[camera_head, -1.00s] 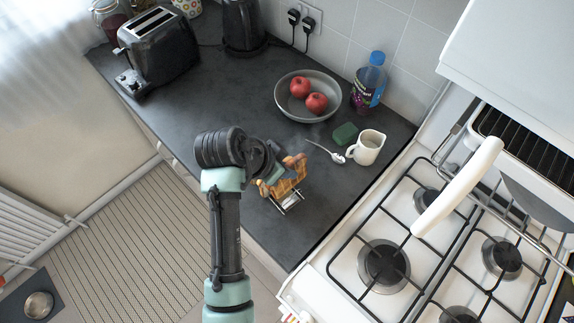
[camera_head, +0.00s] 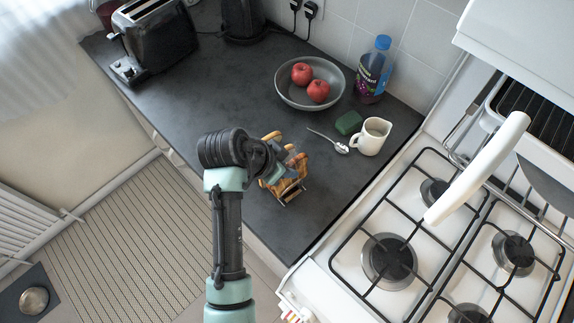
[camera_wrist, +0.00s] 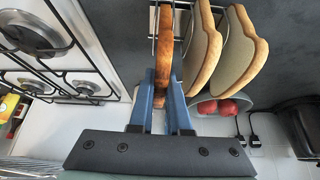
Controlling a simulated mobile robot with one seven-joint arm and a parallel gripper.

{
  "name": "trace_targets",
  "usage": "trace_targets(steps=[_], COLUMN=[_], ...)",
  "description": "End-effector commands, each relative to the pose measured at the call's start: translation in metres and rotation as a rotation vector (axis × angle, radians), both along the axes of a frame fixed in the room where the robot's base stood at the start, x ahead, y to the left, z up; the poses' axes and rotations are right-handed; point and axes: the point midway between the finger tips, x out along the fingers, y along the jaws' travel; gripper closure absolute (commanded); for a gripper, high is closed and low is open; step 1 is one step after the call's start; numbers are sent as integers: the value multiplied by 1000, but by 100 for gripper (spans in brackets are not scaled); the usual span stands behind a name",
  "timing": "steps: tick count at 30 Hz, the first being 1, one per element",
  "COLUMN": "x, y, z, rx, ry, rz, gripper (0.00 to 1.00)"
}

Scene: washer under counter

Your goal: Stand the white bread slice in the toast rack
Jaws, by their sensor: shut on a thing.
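In the wrist view, my gripper (camera_wrist: 161,88) is shut on a bread slice (camera_wrist: 164,45), seen edge-on with a brown crust. Its faces are hidden, so I cannot tell its colour. Wires of the toast rack (camera_wrist: 153,22) show beside the held slice, which looks upright and lined up between them. I cannot tell whether it rests on the rack's base. Two more slices with pale faces and brown crusts, a nearer one (camera_wrist: 203,50) and a farther one (camera_wrist: 240,52), stand to its right. In the head view, my gripper (camera_head: 278,163) is over the bread, which hides most of the rack.
A spoon (camera_head: 341,147), green sponge (camera_head: 348,123) and white jug (camera_head: 371,137) lie right of the rack. Behind are a bowl (camera_head: 284,97) of red apples and a bottle (camera_head: 373,70). The hob (camera_head: 415,225) is at right. The counter left of my gripper is clear.

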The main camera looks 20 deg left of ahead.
Motion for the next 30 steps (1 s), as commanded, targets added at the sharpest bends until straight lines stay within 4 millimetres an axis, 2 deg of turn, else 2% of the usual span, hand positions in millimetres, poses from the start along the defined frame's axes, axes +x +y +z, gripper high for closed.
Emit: trace_targets(steps=[3, 4, 9, 20, 30], x=[0, 0, 0, 0, 0], y=[0, 0, 0, 0, 0], z=[0, 0, 0, 3, 30], rx=[0, 0, 0, 0, 0], ry=[0, 0, 0, 0, 0], rz=[0, 0, 0, 0, 0], gripper=[100, 81, 50, 50, 50])
